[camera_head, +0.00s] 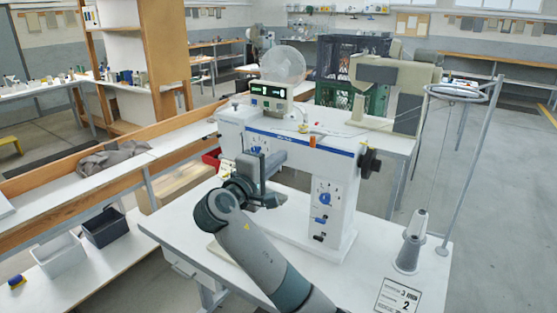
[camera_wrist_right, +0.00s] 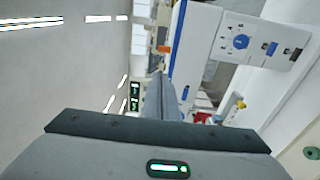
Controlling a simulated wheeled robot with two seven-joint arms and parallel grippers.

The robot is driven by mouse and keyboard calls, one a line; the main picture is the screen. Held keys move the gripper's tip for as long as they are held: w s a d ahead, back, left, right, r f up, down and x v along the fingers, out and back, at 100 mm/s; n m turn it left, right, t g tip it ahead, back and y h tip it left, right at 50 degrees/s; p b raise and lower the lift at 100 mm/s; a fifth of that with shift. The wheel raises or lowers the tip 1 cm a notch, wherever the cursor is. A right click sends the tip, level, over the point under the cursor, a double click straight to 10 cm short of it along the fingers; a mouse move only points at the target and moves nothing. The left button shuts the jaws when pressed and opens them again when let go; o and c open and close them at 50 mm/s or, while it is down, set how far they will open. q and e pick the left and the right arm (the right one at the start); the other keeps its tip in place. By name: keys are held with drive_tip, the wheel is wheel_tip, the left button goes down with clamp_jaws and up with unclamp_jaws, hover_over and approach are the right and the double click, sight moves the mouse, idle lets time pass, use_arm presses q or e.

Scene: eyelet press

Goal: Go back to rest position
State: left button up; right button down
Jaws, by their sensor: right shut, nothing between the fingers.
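My right gripper (camera_head: 272,157) is in front of the left part of the white eyelet press (camera_head: 335,190) in the head view, above the white table (camera_head: 170,232). Its arm rises from the bottom edge and bends at the wrist. In the right wrist view the fingers (camera_wrist_right: 160,95) are together with nothing between them, and the press (camera_wrist_right: 235,42) shows tilted at the upper right. I cannot tell whether the gripper touches the press. It hides part of the press front. My left gripper is out of view.
A thread stand (camera_head: 470,165) with a cone (camera_head: 411,240) stands at the table's right. A placard (camera_head: 398,297) lies at its front edge. Two bins, one dark (camera_head: 103,228) and one light grey (camera_head: 60,256), sit on the left bench. Open floor lies right.

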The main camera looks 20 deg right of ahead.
drive_tip(key=shift+f, duration=0.15)
drive_tip(key=s+d+f+m+g+y, duration=0.1)
drive_tip(key=s+f+y, duration=0.2)
drive_tip(key=s+f, duration=0.55)
drive_tip(key=s+d+f+g+y, duration=0.1)
drive_tip(key=s+f+g+y, duration=0.15)
drive_tip(key=f, duration=1.05)
drive_tip(key=s+d+f+m+g+y, duration=0.1)
drive_tip(key=s+f+y, duration=0.1)
drive_tip(key=s+f, duration=0.65)
drive_tip(key=s+f+m+g+y, duration=0.2)
drive_tip(key=s+f, duration=0.2)
drive_tip(key=s, duration=0.6)
drive_tip(key=s+a+f+m+g+y, duration=0.1)
drive_tip(key=s+f+y, duration=0.1)
drive_tip(key=s+f, duration=0.5)
drive_tip(key=s+f+m+g+y, duration=0.2)
drive_tip(key=s, duration=1)
wheel_tip(320, 180, down, 29)
drive_tip(key=b, duration=0.1)
drive_tip(key=s+d+f+g+b, duration=0.1)
drive_tip(key=s+d+f+g, duration=0.1)
drive_tip(key=s+f, duration=1.7)
drive_tip(key=shift+d+n, duration=0.3)
drive_tip(key=shift+d, duration=0.1)
